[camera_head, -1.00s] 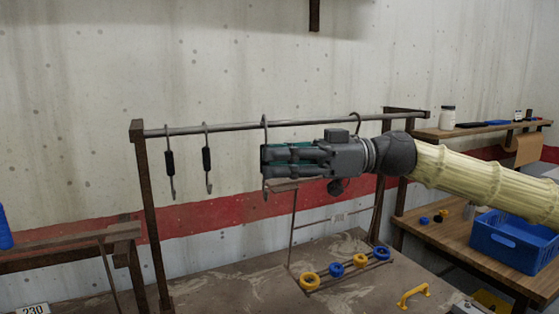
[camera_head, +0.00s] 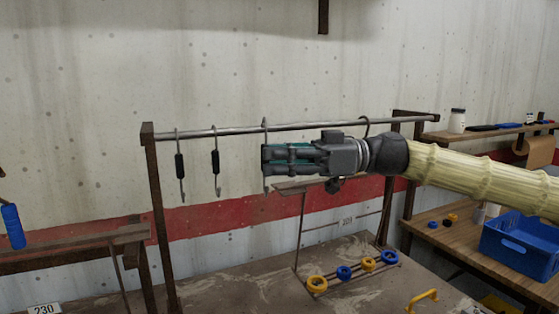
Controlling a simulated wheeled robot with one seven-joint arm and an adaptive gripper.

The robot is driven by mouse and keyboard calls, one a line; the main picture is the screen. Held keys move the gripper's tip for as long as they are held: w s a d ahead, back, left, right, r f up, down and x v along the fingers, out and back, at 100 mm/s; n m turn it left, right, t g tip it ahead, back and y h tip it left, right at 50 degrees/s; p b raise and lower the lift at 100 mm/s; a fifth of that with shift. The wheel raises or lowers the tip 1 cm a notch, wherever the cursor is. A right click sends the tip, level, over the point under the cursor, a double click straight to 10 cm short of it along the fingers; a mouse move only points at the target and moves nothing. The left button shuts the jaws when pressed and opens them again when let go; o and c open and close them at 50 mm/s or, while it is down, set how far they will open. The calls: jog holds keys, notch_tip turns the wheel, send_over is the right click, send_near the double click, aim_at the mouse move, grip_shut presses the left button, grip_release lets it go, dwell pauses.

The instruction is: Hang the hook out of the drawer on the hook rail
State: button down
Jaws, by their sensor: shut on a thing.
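The hook rail (camera_head: 230,131) is a grey bar on a rusty frame across the middle of the head view. My gripper (camera_head: 266,160) is shut on a metal S-hook (camera_head: 265,127). The hook's upper bend is at the height of the rail and appears to curl over it; I cannot tell whether it bears on the bar. Its middle is hidden by the fingers, and its lower tip shows just below them. Two hooks with black grips, the left hook (camera_head: 180,167) and the right hook (camera_head: 215,163), hang on the rail to the left. Another hook (camera_head: 366,122) hangs behind my gripper's wrist.
A small rack with blue and yellow rings (camera_head: 317,284) stands on the worktop (camera_head: 235,288) below. A yellow handle (camera_head: 422,298) is at the front.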

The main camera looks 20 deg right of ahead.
jog(key=w+p, duration=0.1)
jog(key=w, duration=0.7)
jog(key=shift+w+f, duration=0.4)
jog(key=shift+f, duration=0.05)
dwell(1.3)
jog(key=shift+a+f+b, duration=0.1)
jog(key=shift+f+b, duration=0.2)
jog(key=shift+b, duration=0.1)
dwell(0.4)
jog(key=c, duration=1.4)
grip_release()
